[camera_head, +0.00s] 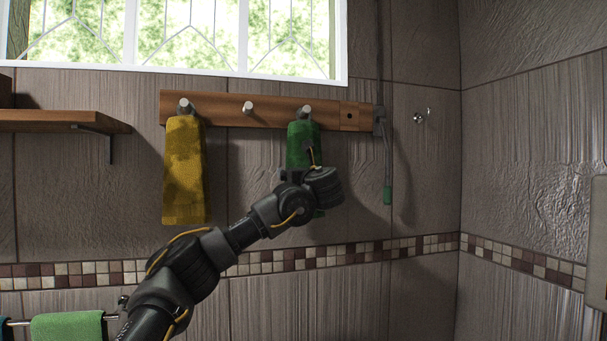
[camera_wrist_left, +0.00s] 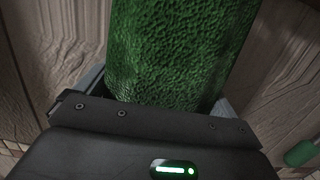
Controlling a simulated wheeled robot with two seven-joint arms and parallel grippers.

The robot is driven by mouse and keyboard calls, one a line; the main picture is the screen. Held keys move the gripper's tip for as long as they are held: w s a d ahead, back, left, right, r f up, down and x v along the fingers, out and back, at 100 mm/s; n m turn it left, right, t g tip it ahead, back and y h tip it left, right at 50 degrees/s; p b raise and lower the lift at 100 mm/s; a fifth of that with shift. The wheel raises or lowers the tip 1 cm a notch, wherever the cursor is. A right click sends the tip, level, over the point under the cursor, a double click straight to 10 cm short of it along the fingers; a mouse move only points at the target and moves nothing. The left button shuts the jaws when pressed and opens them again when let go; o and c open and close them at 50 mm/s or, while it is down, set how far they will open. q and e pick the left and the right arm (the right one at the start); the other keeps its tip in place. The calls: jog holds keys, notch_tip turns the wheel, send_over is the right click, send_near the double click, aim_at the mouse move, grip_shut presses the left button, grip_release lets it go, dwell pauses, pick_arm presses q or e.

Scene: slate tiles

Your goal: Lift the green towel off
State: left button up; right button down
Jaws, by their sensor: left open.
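The green towel (camera_head: 303,133) hangs from the right peg (camera_head: 305,111) of a wooden rack on the wall. My left arm hides its lower part, with a bit of green showing below the wrist. My left gripper (camera_head: 308,172) is at the towel's middle. In the left wrist view the green towel (camera_wrist_left: 180,50) fills the middle, between the grey fingers of the open gripper (camera_wrist_left: 158,95). The fingertips are mostly hidden, and I cannot tell whether they touch the cloth. My right gripper is not in view.
A yellow towel (camera_head: 184,170) hangs from the rack's (camera_head: 230,112) left peg; the middle peg (camera_head: 248,107) is empty. A green-ended tool (camera_head: 387,195) hangs at the right. A wooden shelf (camera_head: 60,122) juts out at left. Another green towel (camera_head: 67,326) hangs on a low rail.

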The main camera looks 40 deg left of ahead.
pick_arm(q)
jog(key=shift+w+d, duration=0.1)
jog(key=shift+c, duration=0.8)
jog(key=c, duration=0.9)
